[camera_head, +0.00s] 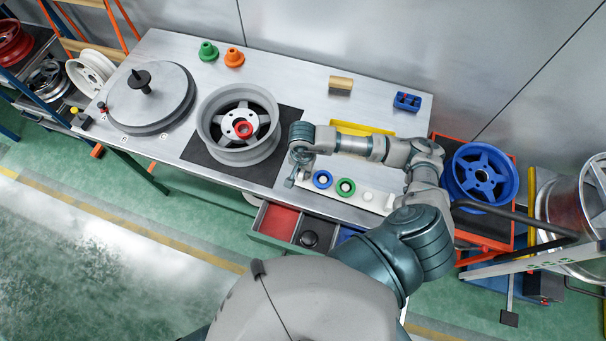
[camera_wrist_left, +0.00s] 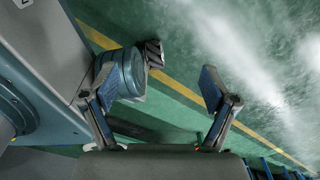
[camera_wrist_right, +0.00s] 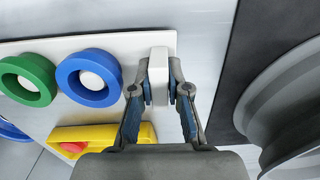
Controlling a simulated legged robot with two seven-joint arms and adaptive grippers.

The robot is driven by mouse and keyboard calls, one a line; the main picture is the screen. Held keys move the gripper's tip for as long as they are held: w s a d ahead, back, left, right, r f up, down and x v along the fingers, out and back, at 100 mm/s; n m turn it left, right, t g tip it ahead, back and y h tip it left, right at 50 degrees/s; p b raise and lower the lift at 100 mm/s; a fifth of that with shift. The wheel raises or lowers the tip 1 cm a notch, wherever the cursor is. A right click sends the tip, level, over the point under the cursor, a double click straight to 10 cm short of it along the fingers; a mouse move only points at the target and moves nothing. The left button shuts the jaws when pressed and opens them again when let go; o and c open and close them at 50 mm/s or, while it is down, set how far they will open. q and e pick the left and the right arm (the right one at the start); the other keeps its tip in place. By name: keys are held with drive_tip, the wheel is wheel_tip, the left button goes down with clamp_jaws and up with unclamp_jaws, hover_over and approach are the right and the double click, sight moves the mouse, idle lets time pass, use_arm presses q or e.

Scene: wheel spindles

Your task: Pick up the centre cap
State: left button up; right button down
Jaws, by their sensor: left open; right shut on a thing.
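My right gripper (camera_head: 293,178) is at the left end of a white board (camera_head: 355,190) on the bench. In the right wrist view, the right gripper (camera_wrist_right: 160,88) is shut on a pale, block-like piece (camera_wrist_right: 158,62), which I take to be the centre cap. It overlaps the board's end in that view; I cannot tell whether it touches the board. In the head view the piece is too small to make out. My left gripper (camera_wrist_left: 165,88) is open and empty over the green floor, seen only in its wrist view.
A blue ring (camera_head: 322,179) and a green ring (camera_head: 345,187) sit on the board. A grey wheel (camera_head: 214,143) with a red ring (camera_head: 243,129) lies on a black mat (camera_head: 196,156) to the left. An open drawer (camera_head: 270,240) is below the bench edge.

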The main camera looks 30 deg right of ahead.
wheel_tip(320, 180, down, 3)
drive_tip(key=shift+r, duration=0.1)
drive_tip(key=c, duration=1.1)
unclamp_jaws()
drive_tip(key=shift+c, duration=0.2)
